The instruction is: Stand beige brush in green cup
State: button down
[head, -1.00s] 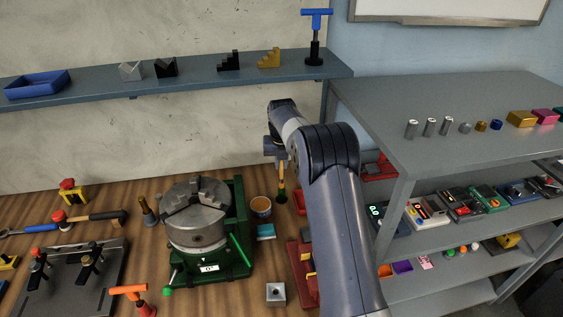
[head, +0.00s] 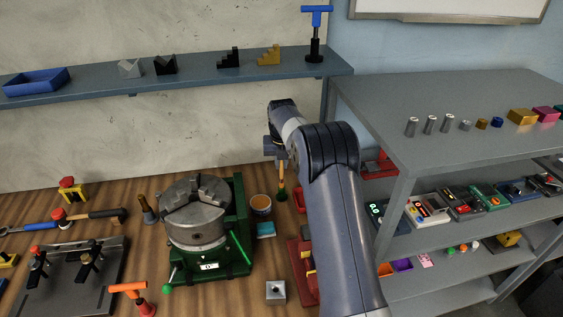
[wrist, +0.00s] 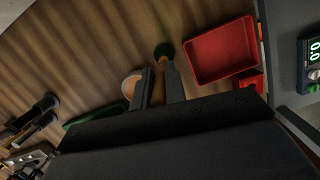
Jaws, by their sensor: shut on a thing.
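My gripper (head: 281,156) is shut on a slim tan-handled brush (head: 282,176), held roughly upright with its dark end down. In the wrist view the handle shows between the two fingers (wrist: 160,78), and the dark round end (wrist: 163,50) points away from them. A small round cup (head: 260,210) with a pale rim stands on the bench just left of the brush in the head view. It shows partly behind a finger in the wrist view (wrist: 127,84). It looks tan rather than green. I cannot pick out a clearly green cup. Whether the brush end touches the bench is unclear.
A chuck on a green stand (head: 241,225) is left of the cup. A teal block (head: 266,230) lies in front of the cup. A red tray (wrist: 220,50) lies right of the brush. A metal block (head: 275,292) sits nearer. A grey shelf rack (head: 440,130) is on the right.

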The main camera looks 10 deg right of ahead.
aim_at(281, 177)
jog(key=shift+f+b, duration=1.05)
jog(key=shift+f, duration=1.1)
dwell(1.4)
jog(key=c, duration=1)
grip_release()
jog(key=shift+o, duration=0.2)
jog(key=shift+r, duration=0.1)
jog(key=shift+r+p, duration=2.2)
jog(key=shift+r, duration=0.75)
jog(key=shift+s+f, duration=0.1)
